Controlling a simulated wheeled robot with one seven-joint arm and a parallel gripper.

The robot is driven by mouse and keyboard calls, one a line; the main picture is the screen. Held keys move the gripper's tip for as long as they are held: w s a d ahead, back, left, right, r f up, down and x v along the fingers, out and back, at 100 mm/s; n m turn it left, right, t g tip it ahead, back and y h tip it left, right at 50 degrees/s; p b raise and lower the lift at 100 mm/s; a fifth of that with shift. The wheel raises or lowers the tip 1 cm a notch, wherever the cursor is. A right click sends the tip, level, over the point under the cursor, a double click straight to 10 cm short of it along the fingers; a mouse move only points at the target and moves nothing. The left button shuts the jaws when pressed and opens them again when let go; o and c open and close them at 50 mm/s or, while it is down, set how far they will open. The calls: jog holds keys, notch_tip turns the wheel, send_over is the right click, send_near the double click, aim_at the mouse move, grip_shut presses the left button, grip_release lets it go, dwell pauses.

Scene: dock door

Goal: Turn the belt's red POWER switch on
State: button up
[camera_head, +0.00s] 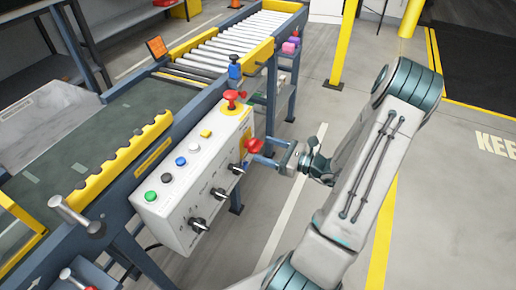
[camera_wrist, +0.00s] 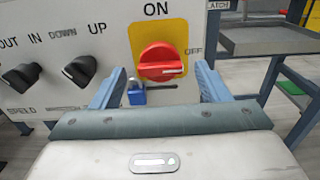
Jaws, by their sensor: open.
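The red POWER switch (camera_wrist: 162,60) is a round rotary knob on a yellow plate (camera_wrist: 177,32) of the control box. ON is printed above it and OFF to its right. The knob's grip bar lies about level, its white mark at the right, toward OFF. In the head view the switch (camera_head: 253,146) is at the box's right end. My gripper (camera_wrist: 160,73) is open, facing the box, one finger on either side of the knob; I cannot tell whether they touch it. A small blue padlock-like piece (camera_wrist: 137,94) with a dark bar sits just below the knob, between the fingers.
The control box (camera_head: 190,178) carries several coloured buttons and black selector knobs (camera_wrist: 78,70) left of the switch. A red mushroom button (camera_head: 232,97) stands at its top. The belt (camera_head: 75,130) and rollers (camera_head: 230,45) lie behind. Floor to the right is open.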

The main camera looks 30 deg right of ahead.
aim_at(260, 148)
jog(key=shift+x, duration=1.8)
jog(key=c, duration=1)
